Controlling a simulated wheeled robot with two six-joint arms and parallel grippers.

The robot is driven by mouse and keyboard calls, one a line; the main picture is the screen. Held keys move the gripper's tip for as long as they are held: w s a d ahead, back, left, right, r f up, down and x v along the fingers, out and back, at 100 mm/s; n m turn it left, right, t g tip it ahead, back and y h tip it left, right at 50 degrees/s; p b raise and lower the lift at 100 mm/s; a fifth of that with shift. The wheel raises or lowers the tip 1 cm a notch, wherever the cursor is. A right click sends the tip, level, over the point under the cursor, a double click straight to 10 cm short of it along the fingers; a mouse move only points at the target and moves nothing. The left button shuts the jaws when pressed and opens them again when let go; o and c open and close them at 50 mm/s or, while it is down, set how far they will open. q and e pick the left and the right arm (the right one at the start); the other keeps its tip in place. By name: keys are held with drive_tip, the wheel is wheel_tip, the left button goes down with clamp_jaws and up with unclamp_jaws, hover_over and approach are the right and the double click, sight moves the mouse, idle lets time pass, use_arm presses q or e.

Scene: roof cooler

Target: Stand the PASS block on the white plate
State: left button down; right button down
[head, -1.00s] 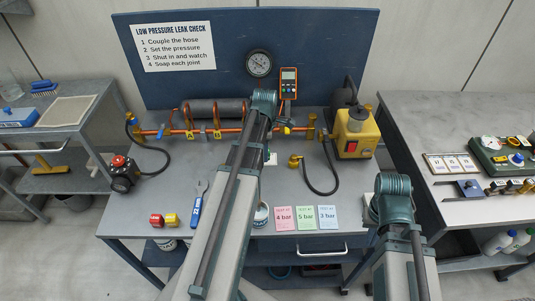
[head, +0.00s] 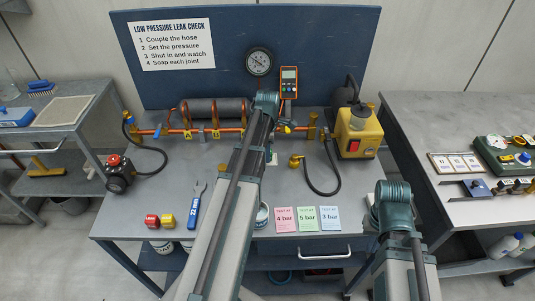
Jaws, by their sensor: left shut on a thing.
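My left arm rises from the bottom across the middle of the bench (head: 225,160). Its jaws and anything in them are hidden behind my own arm. My right arm stands at the lower right, and its gripper does not show. I cannot make out a block marked PASS. A small white flat patch (head: 271,158) lies on the bench just right of my left arm, partly covered. Another pale patch (head: 371,199) shows beside my right arm. I cannot tell which of them, if either, is the white plate.
Three pressure cards (head: 307,219) lie at the front. A yellow pump (head: 355,132) and copper pipework (head: 230,129) fill the back. Side benches flank both sides.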

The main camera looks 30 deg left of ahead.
use_arm(q)
drive_tip(key=shift+f, duration=0.15)
drive_tip(key=c, duration=0.5)
unclamp_jaws()
wheel_tip(320, 180, up, 12)
drive_tip(key=p, duration=1.2)
drive_tip(key=shift+r, duration=0.2)
